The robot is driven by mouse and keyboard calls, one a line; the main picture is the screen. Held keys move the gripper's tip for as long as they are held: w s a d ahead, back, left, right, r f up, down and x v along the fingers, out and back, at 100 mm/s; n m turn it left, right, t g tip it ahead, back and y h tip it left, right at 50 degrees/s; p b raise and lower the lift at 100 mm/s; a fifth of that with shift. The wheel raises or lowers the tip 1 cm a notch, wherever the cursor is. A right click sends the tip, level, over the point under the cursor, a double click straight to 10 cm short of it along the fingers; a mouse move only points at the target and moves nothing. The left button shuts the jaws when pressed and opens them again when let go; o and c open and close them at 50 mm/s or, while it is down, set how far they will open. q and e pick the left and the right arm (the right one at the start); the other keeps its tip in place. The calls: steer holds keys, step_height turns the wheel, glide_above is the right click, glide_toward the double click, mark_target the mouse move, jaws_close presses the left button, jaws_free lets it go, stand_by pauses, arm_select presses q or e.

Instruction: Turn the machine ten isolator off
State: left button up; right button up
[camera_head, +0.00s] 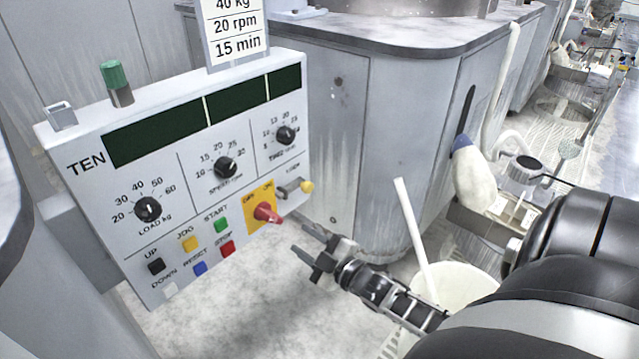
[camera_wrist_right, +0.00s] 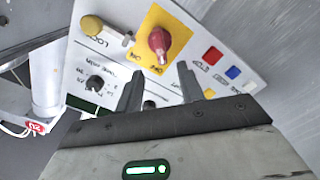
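The control panel (camera_head: 110,185) marked TEN faces me in the head view. Its isolator is a red rotary handle (camera_head: 267,213) on a yellow plate (camera_head: 251,219) at the panel's lower right. The handle also shows in the right wrist view (camera_wrist_right: 159,41), just beyond the fingertips. My right gripper (camera_head: 314,254) is to the right of and below the handle, apart from it. In the right wrist view its two fingers (camera_wrist_right: 160,84) are spread with nothing between them. My left gripper is not in view.
A yellow-tipped LOCK part (camera_head: 306,186) sticks out beside the isolator. START (camera_head: 221,224) and STOP (camera_head: 227,248) buttons are close on its left. A white bucket (camera_head: 468,288) with a pale stick stands behind my right arm. Bare floor lies below the panel.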

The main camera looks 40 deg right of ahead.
steer(key=s, duration=0.4)
steer(key=shift+d, duration=0.15)
stand_by(0.4)
